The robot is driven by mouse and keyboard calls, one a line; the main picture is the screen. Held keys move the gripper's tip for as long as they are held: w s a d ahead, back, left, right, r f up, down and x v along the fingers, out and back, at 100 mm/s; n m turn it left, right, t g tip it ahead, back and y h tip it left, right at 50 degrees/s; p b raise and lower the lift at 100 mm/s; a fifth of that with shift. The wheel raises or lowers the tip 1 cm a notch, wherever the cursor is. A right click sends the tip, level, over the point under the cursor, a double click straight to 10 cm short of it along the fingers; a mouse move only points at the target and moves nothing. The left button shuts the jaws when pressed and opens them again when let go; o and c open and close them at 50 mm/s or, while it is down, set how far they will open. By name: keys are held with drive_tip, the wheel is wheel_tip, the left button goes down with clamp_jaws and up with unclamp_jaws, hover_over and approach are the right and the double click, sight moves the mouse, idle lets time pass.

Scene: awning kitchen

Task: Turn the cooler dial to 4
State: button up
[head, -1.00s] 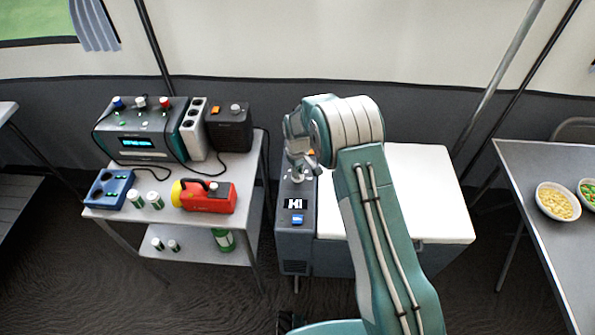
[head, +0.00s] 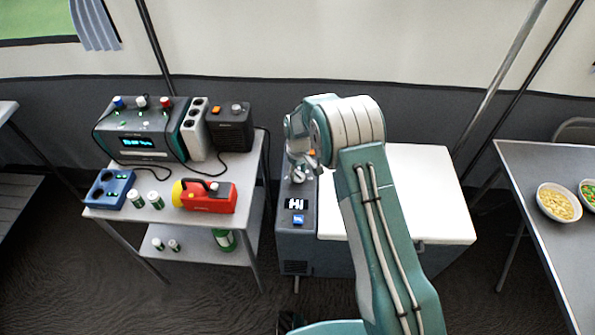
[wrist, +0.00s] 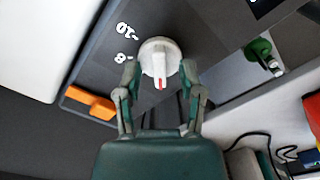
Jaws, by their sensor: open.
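The cooler (head: 452,200) is a grey chest with a white lid in the middle of the head view. Its control strip has a small display (head: 296,204) that seems to read "HI" and a blue button. My gripper (head: 300,172) is over this strip and hides much of the dial in the head view. In the wrist view the white dial (wrist: 158,58) with a red pointer line lies between the two fingers of my open gripper (wrist: 160,70). The pointer faces the gripper's palm. Printed marks like 10 and 8 show left of the dial; other marks are hidden or unclear.
An orange switch (wrist: 90,102) is on the cooler near the dial. A metal cart at the left holds a power station (head: 140,130), a red and yellow torch (head: 205,196) and a blue tray (head: 108,188). A table with bowls (head: 558,201) stands at the right.

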wheel_tip(320, 180, up, 12)
idle(0.4)
drive_tip(key=shift+a+f, duration=0.1)
wheel_tip(320, 180, up, 14)
drive_tip(key=m+t, duration=0.2)
hover_over(298, 172)
drive_tip(key=s+d, duration=0.6)
drive_tip(key=s+d+r+m, duration=0.2)
drive_tip(key=s+d+r, duration=0.3)
drive_tip(key=s+r, duration=0.3)
drive_tip(key=s+d+r+m+t, duration=0.1)
drive_tip(key=s+d+m, duration=0.1)
drive_tip(key=s, duration=0.8)
drive_tip(key=s+d+r+m+t, duration=0.1)
drive_tip(key=s+d, duration=0.3)
drive_tip(key=s, duration=0.6)
drive_tip(key=shift+s+m+t, duration=0.4)
drive_tip(key=shift+m+t, duration=0.4)
